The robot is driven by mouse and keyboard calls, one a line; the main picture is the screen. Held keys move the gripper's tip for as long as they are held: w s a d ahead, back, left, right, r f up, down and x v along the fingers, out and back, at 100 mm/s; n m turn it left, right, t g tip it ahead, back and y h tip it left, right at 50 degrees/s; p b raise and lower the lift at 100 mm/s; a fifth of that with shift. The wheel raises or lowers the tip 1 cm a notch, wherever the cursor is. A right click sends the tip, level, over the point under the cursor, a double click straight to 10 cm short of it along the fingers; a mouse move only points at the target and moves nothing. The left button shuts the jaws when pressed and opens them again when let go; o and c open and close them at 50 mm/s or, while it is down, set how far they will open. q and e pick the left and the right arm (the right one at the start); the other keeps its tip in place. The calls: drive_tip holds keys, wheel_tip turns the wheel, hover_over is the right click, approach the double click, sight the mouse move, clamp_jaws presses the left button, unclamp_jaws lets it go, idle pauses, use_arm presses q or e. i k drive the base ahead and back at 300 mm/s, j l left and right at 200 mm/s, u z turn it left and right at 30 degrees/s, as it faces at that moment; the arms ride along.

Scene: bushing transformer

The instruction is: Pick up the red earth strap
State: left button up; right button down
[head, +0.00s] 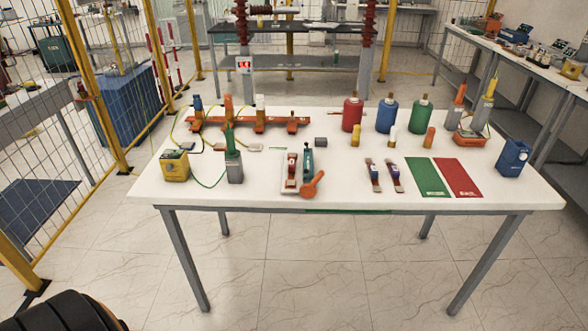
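I cannot tell for certain which thing is the red earth strap. A red piece (292,170) stands beside a teal piece (308,162) on a small white tray (290,187) at the front middle of the white table (230,204). To their right lie two slim strap-like pieces: a left one (374,176) with a blue part and a right one (393,175) with a purple part. Both have small reddish and brown parts.
An orange spoon-shaped thing (312,186) lies by the tray. Green (427,178) and red (457,179) mats lie right. Red (352,113), blue (387,115) and green (418,117) cylinders stand behind. A yellow box (175,166) and green-topped grey holder (234,167) stand left. Yellow-framed mesh fencing (100,90) runs left.

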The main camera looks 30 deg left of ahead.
sight(290, 181)
drive_tip(key=k+j, duration=0.2)
drive_tip(key=k+j+u, duration=0.15)
drive_tip(key=j, duration=0.2)
drive_tip(key=u, duration=1.4)
